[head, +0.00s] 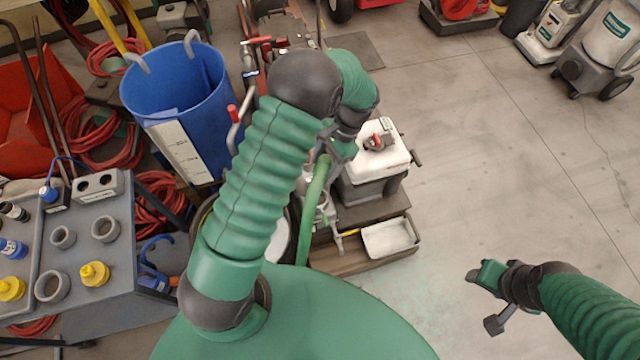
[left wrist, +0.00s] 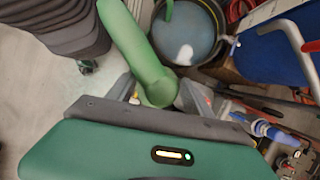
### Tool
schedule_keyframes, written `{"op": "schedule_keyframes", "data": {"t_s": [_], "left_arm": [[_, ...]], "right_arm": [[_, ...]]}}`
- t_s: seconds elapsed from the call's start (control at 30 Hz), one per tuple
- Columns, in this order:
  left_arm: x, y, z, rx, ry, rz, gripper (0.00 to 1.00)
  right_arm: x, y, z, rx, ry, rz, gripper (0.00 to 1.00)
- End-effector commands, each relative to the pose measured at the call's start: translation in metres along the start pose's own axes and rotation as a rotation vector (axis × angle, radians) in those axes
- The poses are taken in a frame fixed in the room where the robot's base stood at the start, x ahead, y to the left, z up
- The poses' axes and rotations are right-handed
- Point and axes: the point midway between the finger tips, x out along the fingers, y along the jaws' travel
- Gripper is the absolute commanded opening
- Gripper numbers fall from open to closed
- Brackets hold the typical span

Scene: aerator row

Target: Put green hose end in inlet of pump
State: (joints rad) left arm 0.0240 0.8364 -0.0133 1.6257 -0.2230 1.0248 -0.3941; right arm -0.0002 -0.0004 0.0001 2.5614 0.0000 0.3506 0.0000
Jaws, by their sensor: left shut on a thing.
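My left gripper (head: 333,150) is shut on the green hose (head: 314,195), which hangs down from it toward the bottom of the head view. In the left wrist view the hose (left wrist: 130,40) ends between the fingers of the left gripper (left wrist: 158,95), where a rounded green end shows. A grey metal assembly (head: 318,208), perhaps the pump, stands just below the left gripper in the head view. I cannot make out its inlet, and my arm hides part of that area. My right gripper (head: 484,300) is empty, its fingers apart above the floor.
A white-topped grey box (head: 368,180) with a red-handled part stands right of the left gripper. A blue bin (head: 180,90) and a grey bench (head: 105,275) are at left. A round tub (left wrist: 222,38) shows in the wrist view.

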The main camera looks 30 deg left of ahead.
Motion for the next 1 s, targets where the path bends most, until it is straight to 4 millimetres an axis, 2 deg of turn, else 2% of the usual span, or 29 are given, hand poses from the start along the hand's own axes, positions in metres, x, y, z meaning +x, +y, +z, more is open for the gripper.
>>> {"op": "schedule_keyframes", "data": {"t_s": [0.03,0.2,0.4,0.5,0.6,0.7,1.0], "left_arm": [[0.032,-0.009,-0.013,0.064,-0.004,-0.025,0.08],[0.098,-0.039,-0.047,0.331,-0.008,-0.131,0.08],[0.169,-0.063,-0.083,0.649,-0.004,-0.265,0.08],[0.193,-0.069,-0.095,0.772,-0.003,-0.316,0.08],[0.206,-0.073,-0.103,0.850,-0.002,-0.351,0.08],[0.211,-0.074,-0.107,0.883,-0.002,-0.364,0.08],[0.224,-0.075,-0.112,0.886,-0.001,-0.365,0.08]], "right_arm": [[0.023,0.000,0.005,0.000,0.000,0.000,0.49],[0.061,0.000,0.014,0.000,0.001,0.000,0.49],[0.103,0.000,0.023,0.000,0.002,0.000,0.49],[0.116,0.000,0.026,0.000,0.002,0.000,0.49],[0.122,0.000,0.028,0.000,0.002,0.000,0.49],[0.123,0.000,0.028,0.000,0.002,0.000,0.49],[0.136,0.000,0.031,0.000,0.002,0.000,0.49]]}}
